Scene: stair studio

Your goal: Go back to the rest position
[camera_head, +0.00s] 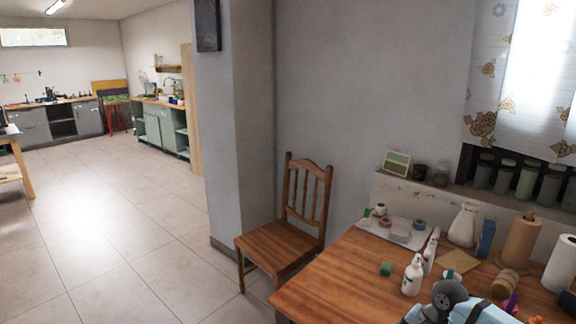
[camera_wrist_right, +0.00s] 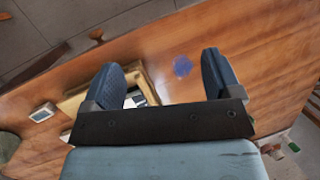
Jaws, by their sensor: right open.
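My right gripper (camera_wrist_right: 163,78) shows in the right wrist view with its two dark blue fingers wide apart. It is open and nothing is between the fingers. It hangs over the wooden table top (camera_wrist_right: 195,35). A light wooden tray or box (camera_wrist_right: 72,103) is partly hidden behind the finger on the left. My left gripper is not in view.
The tiled floor (camera_head: 120,220) at left is clear.

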